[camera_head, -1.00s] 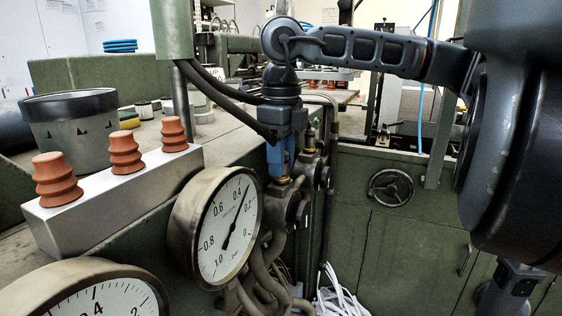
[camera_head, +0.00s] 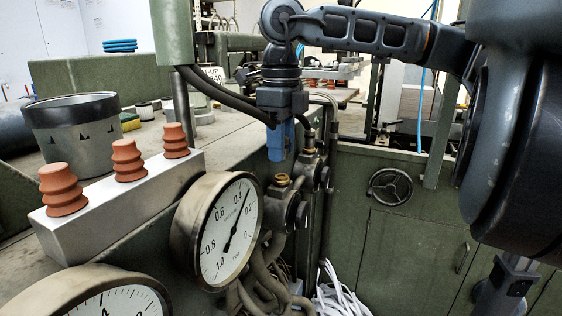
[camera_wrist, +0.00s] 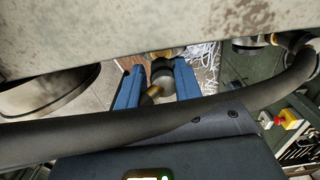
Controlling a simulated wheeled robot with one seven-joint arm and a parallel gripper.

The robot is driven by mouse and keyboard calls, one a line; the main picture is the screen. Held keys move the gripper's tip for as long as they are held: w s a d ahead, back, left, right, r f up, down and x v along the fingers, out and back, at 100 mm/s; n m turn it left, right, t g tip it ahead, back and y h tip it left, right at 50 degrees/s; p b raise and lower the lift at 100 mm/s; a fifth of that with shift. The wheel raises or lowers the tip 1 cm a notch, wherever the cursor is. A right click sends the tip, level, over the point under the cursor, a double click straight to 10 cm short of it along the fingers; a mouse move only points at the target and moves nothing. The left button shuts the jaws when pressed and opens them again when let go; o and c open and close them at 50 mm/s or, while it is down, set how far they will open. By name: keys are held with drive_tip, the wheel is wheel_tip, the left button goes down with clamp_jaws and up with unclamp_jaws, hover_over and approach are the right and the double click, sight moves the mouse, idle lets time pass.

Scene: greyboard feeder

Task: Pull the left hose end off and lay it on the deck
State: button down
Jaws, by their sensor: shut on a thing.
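My gripper (camera_head: 281,145) points down with its blue fingers shut on the left hose end, which the fingers mostly hide in the head view. In the wrist view a dark rounded piece with a brass part, apparently this hose end (camera_wrist: 162,73), sits between the fingers. A black hose (camera_wrist: 120,127) crosses in front of them. The bare brass fitting (camera_head: 282,180) stands below the fingertips on the left valve, with a small gap. The deck (camera_head: 236,130) is the flat top left of my gripper.
On the deck stand a metal block (camera_head: 130,190) with orange bellows cups and a dark-rimmed pot (camera_head: 75,130). A round gauge (camera_head: 228,230) faces me below. Another brass fitting (camera_head: 308,149) stands just right of the gripper. Deck between block and gripper is clear.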

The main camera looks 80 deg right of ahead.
drive_tip(key=shift+r+p, duration=0.45)
drive_tip(key=shift+r, duration=0.75)
